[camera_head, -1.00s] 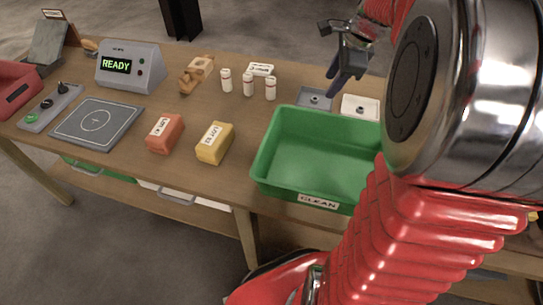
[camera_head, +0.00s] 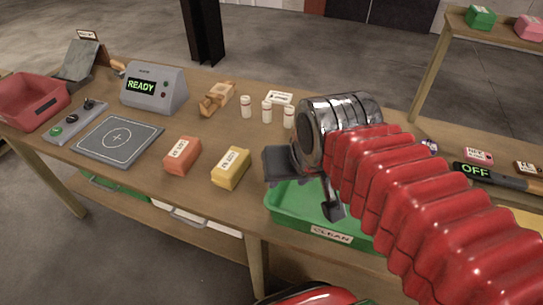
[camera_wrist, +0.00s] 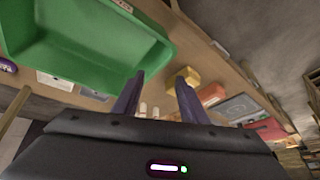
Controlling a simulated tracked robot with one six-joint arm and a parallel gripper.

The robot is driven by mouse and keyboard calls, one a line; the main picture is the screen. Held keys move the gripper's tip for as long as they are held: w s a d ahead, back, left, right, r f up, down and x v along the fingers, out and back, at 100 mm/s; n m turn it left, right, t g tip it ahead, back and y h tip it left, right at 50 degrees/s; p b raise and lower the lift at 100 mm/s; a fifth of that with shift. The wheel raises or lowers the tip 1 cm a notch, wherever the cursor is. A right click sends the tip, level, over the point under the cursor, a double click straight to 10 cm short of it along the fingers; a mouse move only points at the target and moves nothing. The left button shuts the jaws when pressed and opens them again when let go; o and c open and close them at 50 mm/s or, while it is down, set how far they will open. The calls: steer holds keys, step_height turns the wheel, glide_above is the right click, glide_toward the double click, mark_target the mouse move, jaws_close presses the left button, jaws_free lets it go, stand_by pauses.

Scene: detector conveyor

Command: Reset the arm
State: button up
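My arm, in a red ribbed sleeve, reaches in from the right in the head view. My gripper (camera_head: 331,207) hangs above the green CLEAN bin (camera_head: 285,209) and hides much of it. In the wrist view my gripper (camera_wrist: 159,78) shows its two dark fingers apart with nothing between them. The green bin (camera_wrist: 60,58) fills the upper left there.
An orange box (camera_head: 182,155) and a yellow box (camera_head: 231,168) stand left of my gripper. White bottles (camera_head: 267,112), a READY device (camera_head: 153,88), a flat grey plate (camera_head: 118,139) and a red bin (camera_head: 30,101) are on the table. An OFF wand (camera_head: 505,178) lies right.

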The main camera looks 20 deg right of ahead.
steer(key=shift+s+a+f+n, duration=0.2)
steer(key=shift+s+a+n, duration=0.1)
steer(key=shift+s+n, duration=0.2)
steer(key=shift+s+a+f+n, duration=0.2)
steer(key=shift+s+a+n, duration=0.15)
steer(key=shift+n, duration=0.25)
stand_by(0.6)
